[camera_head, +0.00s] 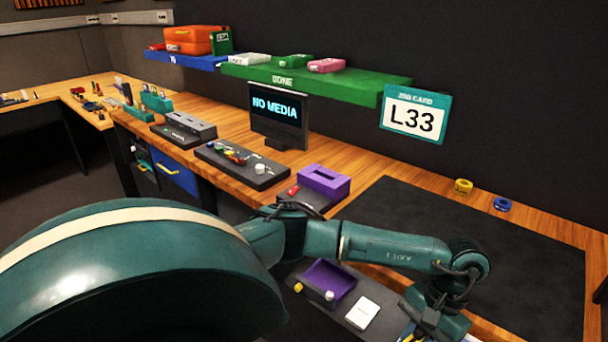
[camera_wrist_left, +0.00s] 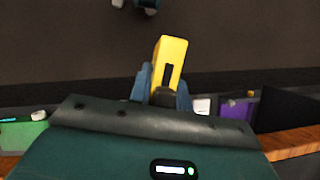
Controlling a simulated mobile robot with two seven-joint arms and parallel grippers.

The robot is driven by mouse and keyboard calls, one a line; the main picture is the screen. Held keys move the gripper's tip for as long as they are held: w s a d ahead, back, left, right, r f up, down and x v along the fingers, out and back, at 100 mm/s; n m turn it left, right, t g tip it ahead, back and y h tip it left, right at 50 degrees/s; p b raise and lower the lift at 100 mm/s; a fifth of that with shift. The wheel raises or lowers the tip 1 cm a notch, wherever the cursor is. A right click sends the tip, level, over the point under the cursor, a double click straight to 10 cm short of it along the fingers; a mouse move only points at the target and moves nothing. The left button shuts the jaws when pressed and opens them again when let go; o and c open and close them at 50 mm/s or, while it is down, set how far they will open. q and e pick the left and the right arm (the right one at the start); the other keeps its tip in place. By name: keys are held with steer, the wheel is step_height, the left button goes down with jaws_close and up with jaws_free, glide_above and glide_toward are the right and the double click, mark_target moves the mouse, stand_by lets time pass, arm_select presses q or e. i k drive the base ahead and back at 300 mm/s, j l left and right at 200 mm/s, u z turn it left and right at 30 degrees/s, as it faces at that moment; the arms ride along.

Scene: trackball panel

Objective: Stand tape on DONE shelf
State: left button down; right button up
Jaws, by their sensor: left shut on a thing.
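The DONE shelf (camera_head: 310,84) is a green wall shelf at the back, with white, green and pink box-like things on top. My left gripper (camera_head: 432,322) is at the lower right of the head view, low in front of the desk and well away from the shelf. In the left wrist view, its blue fingers (camera_wrist_left: 163,88) are shut on a yellow block with a dark slot (camera_wrist_left: 172,56), which looks like the tape. Only a sliver of yellow shows by the gripper in the head view. My right gripper is not in view.
A blue shelf (camera_head: 185,60) with an orange case adjoins the green shelf. Below stand a NO MEDIA monitor (camera_head: 278,117) and a purple box (camera_head: 323,181). An L33 card (camera_head: 415,114) hangs at the shelf's right end. Yellow (camera_head: 463,186) and blue (camera_head: 502,204) rings lie beside the dark mat (camera_head: 440,215).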

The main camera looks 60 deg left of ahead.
mark_target(358, 81)
steer(key=k+j+z, duration=0.1)
steer(key=j, duration=0.35)
steer(key=k+j+z, duration=0.1)
steer(key=j, duration=0.35)
steer(key=k+j+z, duration=0.1)
steer(key=j, duration=0.35)
steer(key=k+j+z, duration=0.1)
steer(key=j, duration=0.3)
steer(key=k+j+z, duration=0.1)
steer(key=k+j, duration=0.2)
steer(key=k+j+z, duration=0.1)
steer(key=j, duration=0.4)
steer(key=k, duration=0.05)
